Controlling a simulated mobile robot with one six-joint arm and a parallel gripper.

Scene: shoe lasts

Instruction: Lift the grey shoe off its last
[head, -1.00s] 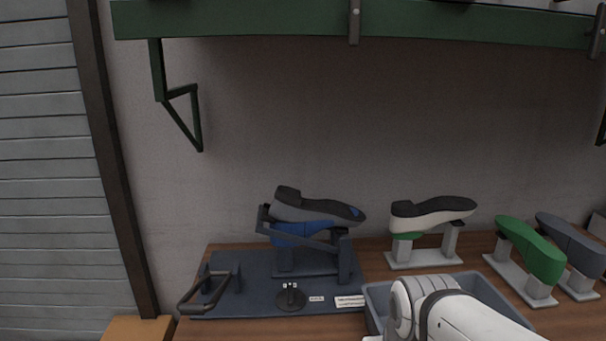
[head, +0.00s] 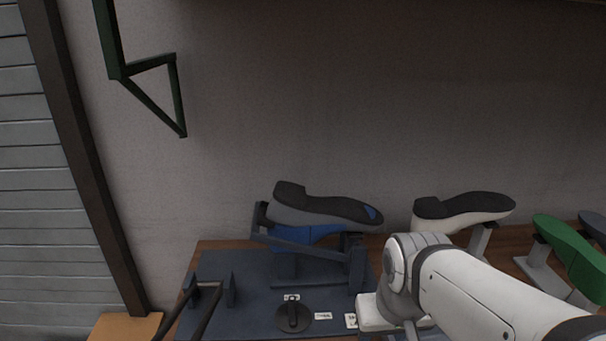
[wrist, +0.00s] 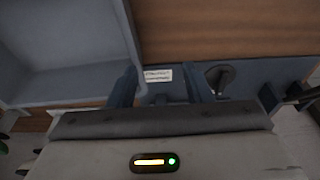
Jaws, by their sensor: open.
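The grey shoe (head: 318,208) sits sole up, with a black sole and a small blue patch near the toe. It is on a blue last (head: 310,234) in a dark fixture (head: 357,268) on a dark blue board (head: 245,305). A dark bar of the fixture crosses in front of the last. In the wrist view my gripper (wrist: 162,88) is open and empty over the board's edge by a white label (wrist: 158,75). The shoe is not seen in that view. In the head view my arm stands right of the fixture, its fingers not visible.
A white shoe (head: 460,213) and a green last (head: 572,249) stand to the right. A grey bin (wrist: 65,80) lies beside my gripper. A black knob (head: 293,315) and a dark handle (head: 205,310) are on the board. A green bracket (head: 150,90) hangs above left.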

